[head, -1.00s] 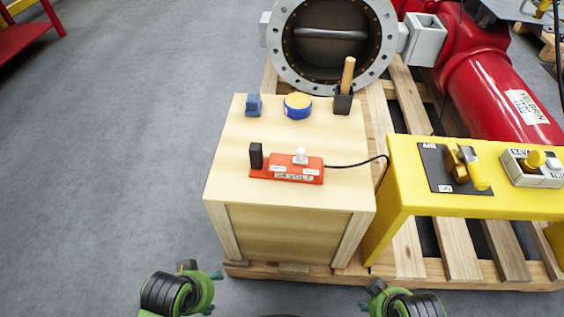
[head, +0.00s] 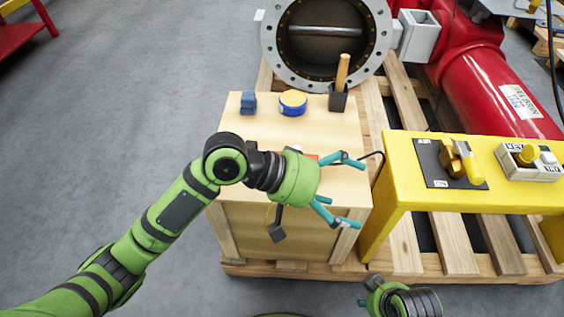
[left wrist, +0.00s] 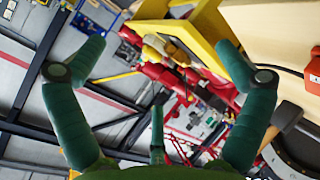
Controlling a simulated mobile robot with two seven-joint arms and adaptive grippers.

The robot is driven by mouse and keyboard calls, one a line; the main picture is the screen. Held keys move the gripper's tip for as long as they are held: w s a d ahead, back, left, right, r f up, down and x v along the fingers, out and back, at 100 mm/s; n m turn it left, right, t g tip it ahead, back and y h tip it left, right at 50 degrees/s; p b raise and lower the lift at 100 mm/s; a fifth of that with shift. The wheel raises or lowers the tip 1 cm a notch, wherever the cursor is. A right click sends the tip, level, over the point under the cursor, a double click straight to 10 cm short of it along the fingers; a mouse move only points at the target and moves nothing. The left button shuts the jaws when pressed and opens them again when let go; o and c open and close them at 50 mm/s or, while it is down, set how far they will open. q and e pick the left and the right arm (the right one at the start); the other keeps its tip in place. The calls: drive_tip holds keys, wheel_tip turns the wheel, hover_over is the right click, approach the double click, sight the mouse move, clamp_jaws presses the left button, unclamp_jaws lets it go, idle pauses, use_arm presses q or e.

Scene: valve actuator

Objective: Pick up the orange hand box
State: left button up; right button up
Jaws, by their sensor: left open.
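The orange hand box (head: 311,157) lies on top of the wooden cabinet (head: 235,132). In the head view my left gripper hides nearly all of it, leaving a small orange patch. An orange corner also shows at the right edge of the left wrist view (left wrist: 312,75). My left gripper (head: 358,194) is above the cabinet's front half, its teal fingers spread open and pointing right, with nothing between them. The open fingers also show in the left wrist view (left wrist: 160,50). My right gripper (head: 365,300) is partly seen at the bottom edge; its jaw state is unclear.
A yellow stand (head: 395,185) with controls is close on the right. Open floor lies left.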

use_arm(q)
drive_tip(key=w+a+m+y, duration=1.1)
drive_tip(key=w+a+m, duration=0.3)
drive_tip(key=m, duration=0.1)
drive_tip(key=shift+g, duration=0.3)
drive_tip(key=f, duration=0.3)
drive_tip(key=d+f, duration=0.1)
drive_tip(key=f, duration=0.3)
drive_tip(key=d+f, duration=0.1)
drive_tip(key=f, duration=0.2)
drive_tip(key=shift+w+d+f, duration=0.15)
drive_tip(key=shift+f, duration=0.15)
drive_tip(key=c, duration=1.4)
wheel_tip(320, 180, up, 9)
drive_tip(key=shift+f, duration=0.1)
drive_tip(key=shift+c, duration=0.2)
drive_tip(key=shift+f, duration=3.9)
